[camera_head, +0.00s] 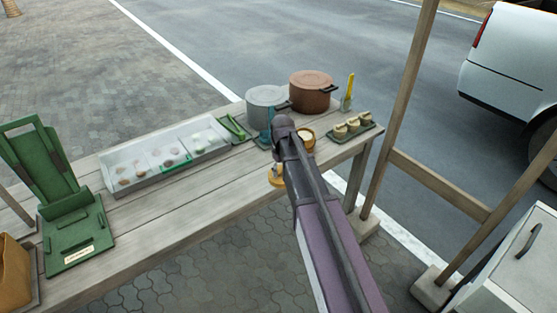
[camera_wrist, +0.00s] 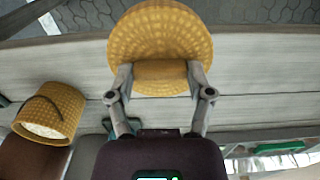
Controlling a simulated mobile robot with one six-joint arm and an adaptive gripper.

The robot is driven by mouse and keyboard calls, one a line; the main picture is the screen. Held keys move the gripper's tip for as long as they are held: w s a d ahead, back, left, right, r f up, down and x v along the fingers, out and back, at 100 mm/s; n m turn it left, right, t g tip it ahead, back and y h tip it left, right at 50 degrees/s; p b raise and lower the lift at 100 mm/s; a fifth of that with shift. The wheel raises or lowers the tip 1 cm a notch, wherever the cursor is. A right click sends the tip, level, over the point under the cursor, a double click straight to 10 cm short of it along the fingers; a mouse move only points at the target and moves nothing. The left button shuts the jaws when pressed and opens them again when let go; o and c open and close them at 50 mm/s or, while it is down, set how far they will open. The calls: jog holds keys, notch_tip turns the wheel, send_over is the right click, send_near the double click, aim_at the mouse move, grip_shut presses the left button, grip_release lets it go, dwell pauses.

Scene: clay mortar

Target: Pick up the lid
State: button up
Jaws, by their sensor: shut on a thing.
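The lid (camera_wrist: 160,32) is a round, woven, yellow disc with a thick yellow grip on its near side. My gripper (camera_wrist: 160,78) is shut on that grip in the wrist view, one finger on each side. In the head view the lid (camera_head: 276,176) shows at the table's front edge, partly hidden by my arm. A woven yellow basket (camera_wrist: 57,108) with a dark handle and white contents stands open at the left of the wrist view. It also shows in the head view (camera_head: 307,138), just right of my arm.
On the wooden table (camera_head: 180,210) are a grey pot (camera_head: 266,100), a brown pot (camera_head: 312,92), a green tray with small baskets (camera_head: 352,130), a clear-covered food case (camera_head: 165,160) and a green stand (camera_head: 70,225). A wooden post (camera_head: 400,105) rises at the right.

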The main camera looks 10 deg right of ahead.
jog(key=shift+s+r, duration=0.15)
jog(key=shift+s, duration=1.4)
jog(key=shift+d, duration=0.1)
